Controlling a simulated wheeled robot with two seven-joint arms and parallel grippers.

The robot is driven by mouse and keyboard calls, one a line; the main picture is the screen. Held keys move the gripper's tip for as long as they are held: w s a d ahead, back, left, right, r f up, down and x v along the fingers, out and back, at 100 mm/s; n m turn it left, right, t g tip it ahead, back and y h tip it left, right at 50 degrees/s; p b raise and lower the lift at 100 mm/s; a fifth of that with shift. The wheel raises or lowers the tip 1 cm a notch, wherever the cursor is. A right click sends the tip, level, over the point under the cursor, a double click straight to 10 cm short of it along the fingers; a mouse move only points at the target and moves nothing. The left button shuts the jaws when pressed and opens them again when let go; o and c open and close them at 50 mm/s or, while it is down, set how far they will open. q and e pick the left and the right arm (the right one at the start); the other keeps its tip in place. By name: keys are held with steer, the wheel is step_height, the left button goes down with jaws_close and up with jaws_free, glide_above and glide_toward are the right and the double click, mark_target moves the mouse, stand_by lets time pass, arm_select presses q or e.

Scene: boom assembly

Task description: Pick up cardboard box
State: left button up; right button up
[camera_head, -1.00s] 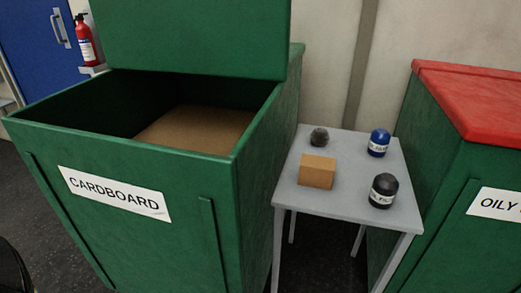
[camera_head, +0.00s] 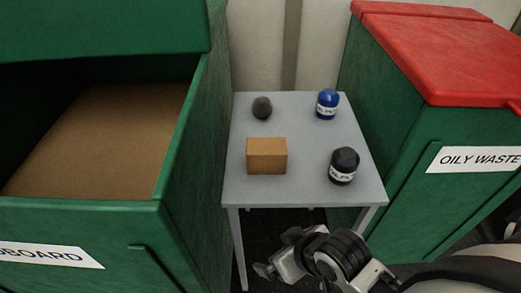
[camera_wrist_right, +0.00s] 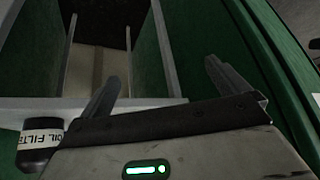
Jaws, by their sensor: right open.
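The brown cardboard box (camera_head: 266,156) sits near the left front of the small grey table (camera_head: 305,190) in the head view. My right gripper (camera_head: 278,254) is in front of and below the table's front edge, apart from the box. It is open and empty; its two spread fingers also show in the right wrist view (camera_wrist_right: 164,82). The box does not show in the wrist view. My left gripper is out of view.
A dark ball (camera_head: 262,107), a blue-capped container (camera_head: 327,104) and a black oil filter (camera_head: 343,166) share the table. An open green cardboard bin (camera_head: 190,150) stands left, a red-lidded oily waste bin (camera_head: 400,190) right.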

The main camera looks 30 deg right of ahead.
step_height(320, 180, up, 4)
steer(key=w+a+g, duration=0.2)
steer(key=w, duration=0.1)
steer(key=m+g+h, duration=0.2)
steer(key=m+g, duration=0.1)
steer(key=m, duration=0.4)
glide_toward(267, 146)
steer(key=f, duration=0.4)
steer(key=w+f, duration=0.1)
steer(key=f, duration=0.1)
steer(key=shift+f, duration=0.25)
steer(key=f, duration=0.5)
steer(key=shift+w+d+f, duration=0.2)
steer(key=shift+d+f, duration=0.05)
steer(key=shift+f, duration=0.05)
steer(key=c, duration=0.7)
